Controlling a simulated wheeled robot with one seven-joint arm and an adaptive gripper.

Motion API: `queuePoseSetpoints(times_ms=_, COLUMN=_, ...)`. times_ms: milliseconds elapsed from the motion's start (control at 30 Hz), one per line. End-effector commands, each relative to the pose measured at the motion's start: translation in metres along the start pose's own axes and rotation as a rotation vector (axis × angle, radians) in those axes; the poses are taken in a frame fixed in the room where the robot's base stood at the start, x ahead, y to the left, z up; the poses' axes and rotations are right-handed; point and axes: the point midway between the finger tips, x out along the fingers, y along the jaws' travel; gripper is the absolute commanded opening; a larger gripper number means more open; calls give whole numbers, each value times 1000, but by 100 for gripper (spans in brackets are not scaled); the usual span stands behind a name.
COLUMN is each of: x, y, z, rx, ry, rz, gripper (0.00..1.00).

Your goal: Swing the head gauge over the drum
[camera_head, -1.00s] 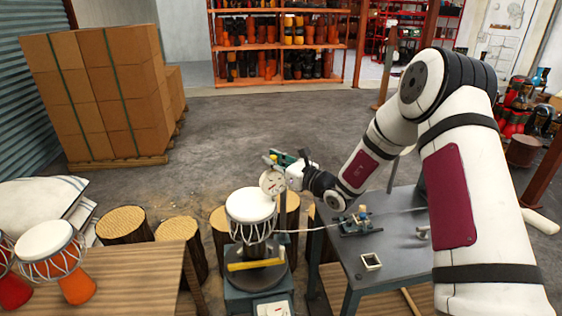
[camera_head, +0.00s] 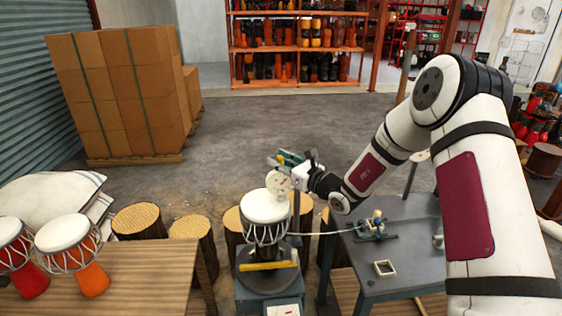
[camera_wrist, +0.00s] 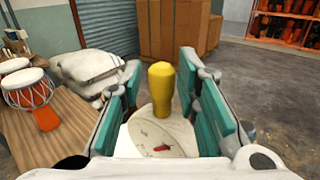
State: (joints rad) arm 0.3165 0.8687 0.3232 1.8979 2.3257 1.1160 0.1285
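The head gauge (camera_head: 278,183) is a round, pale dial at the rear right of the drum's head, overlapping its edge in the head view. Its yellow handle (camera_wrist: 161,88) stands upright between my teal finger pads in the wrist view, with the pale dial plate (camera_wrist: 160,137) below. The drum (camera_head: 266,207), white-headed and laced, stands upright on a dark round stand (camera_head: 268,277). My gripper (camera_wrist: 160,85) is open around the handle, with narrow gaps at both sides; whether any pad touches it is unclear. My gripper (camera_head: 290,160) also shows behind the drum.
A grey bench (camera_head: 410,262) stands right of the drum, with a small fixture (camera_head: 373,226) and a square frame (camera_head: 385,268). A wooden table (camera_head: 140,272) with orange and red drums is at left. Several log stools (camera_head: 137,220) stand behind. The floor beyond is open.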

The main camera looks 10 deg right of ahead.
Motion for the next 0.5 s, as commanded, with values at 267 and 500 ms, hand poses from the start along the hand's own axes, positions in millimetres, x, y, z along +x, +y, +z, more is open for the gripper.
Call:
queuePoseSetpoints(times_ms=267, x=0, y=-2, z=0, rx=-1, ry=0, rz=-3, gripper=38)
queuePoseSetpoints(times_ms=500, x=-20, y=-3, z=0, rx=-1, ry=1, rz=-6, gripper=38)
